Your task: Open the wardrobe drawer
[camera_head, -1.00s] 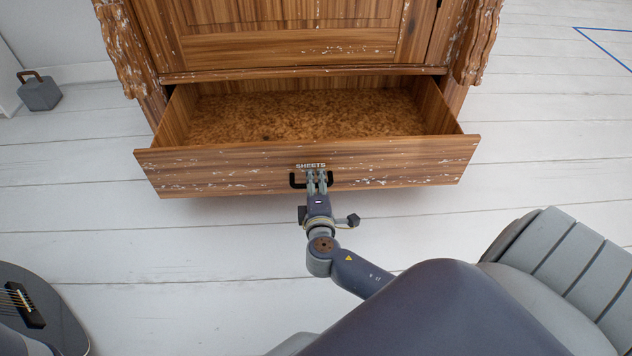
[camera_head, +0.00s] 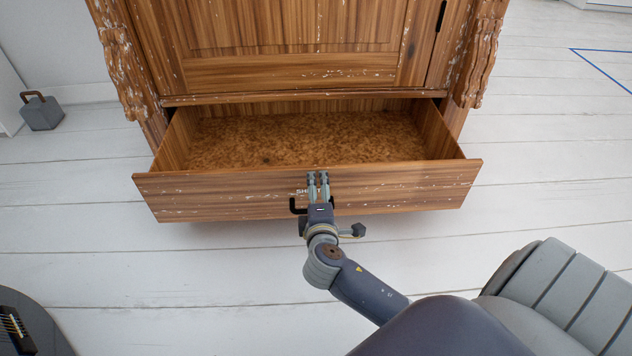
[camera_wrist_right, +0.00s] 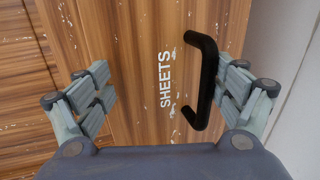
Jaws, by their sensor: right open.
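The wardrobe (camera_head: 290,72) is brown wood with worn white flecks. Its bottom drawer (camera_head: 230,195) stands pulled well out, and its empty mottled brown inside shows. The drawer front carries a "SHEETS" label and a black bar handle (camera_head: 294,206). My right gripper (camera_head: 318,178) is in front of the drawer front, over part of the label and handle. In the right wrist view my right gripper (camera_wrist_right: 160,92) is open, with the label and the black handle (camera_wrist_right: 204,85) between its fingers. The handle is close to the right-hand fingers; I cannot tell if they touch. My left gripper is not in view.
A grey weight-like block with a brown handle (camera_head: 41,112) stands on the floor at the left. Part of a dark guitar (camera_head: 30,325) lies at the lower left. The white plank floor (camera_head: 150,265) before the drawer is mostly clear.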

